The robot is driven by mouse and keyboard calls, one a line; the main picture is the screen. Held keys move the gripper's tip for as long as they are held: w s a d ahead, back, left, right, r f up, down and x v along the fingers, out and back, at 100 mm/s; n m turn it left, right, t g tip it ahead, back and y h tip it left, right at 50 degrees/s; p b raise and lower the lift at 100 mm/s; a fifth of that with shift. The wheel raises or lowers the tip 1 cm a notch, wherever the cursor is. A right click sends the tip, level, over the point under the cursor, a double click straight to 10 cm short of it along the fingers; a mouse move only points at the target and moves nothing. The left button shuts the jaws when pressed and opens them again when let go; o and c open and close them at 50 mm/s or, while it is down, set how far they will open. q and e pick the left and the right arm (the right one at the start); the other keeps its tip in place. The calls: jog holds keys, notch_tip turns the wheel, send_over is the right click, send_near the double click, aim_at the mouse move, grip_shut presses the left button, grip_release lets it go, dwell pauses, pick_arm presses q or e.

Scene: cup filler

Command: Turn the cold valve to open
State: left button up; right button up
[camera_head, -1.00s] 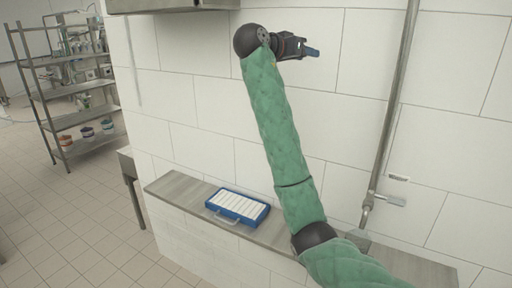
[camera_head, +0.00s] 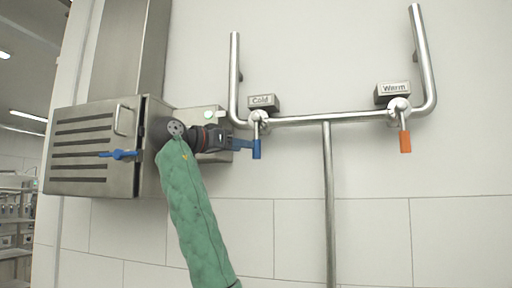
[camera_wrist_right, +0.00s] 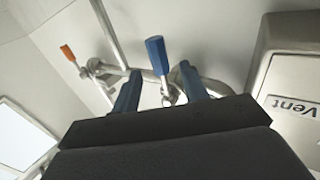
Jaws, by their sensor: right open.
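The cold valve has a blue handle (camera_head: 256,148) that hangs straight down below the label "Cold" (camera_head: 263,101) in the head view. My right gripper (camera_head: 246,144) is beside the handle, reaching it from the left. In the right wrist view the blue handle (camera_wrist_right: 157,55) stands between the two open blue fingers of my right gripper (camera_wrist_right: 160,88). A gap shows on each side of the handle, and I cannot tell whether a finger touches it. My left gripper is not in view.
The warm valve with its orange handle (camera_head: 405,141) is to the right on the same steel pipe (camera_head: 327,190). A vented metal box (camera_head: 92,150) with a blue latch is at the left. In the wrist view a box marked "Vent" (camera_wrist_right: 285,85) stands close at the right.

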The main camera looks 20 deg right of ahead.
aim_at(257, 148)
jog(key=p+x, duration=0.3)
jog(key=x, duration=0.2)
jog(key=shift+d+r, duration=0.15)
jog(key=shift+d, duration=0.1)
jog(key=shift+w+d+p, duration=0.25)
jog(key=shift+d+p, duration=0.1)
jog(key=shift+d, duration=0.1)
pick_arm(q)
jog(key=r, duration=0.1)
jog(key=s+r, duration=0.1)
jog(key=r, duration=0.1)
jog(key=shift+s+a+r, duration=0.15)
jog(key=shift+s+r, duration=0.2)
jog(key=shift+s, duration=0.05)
pick_arm(e)
grip_shut()
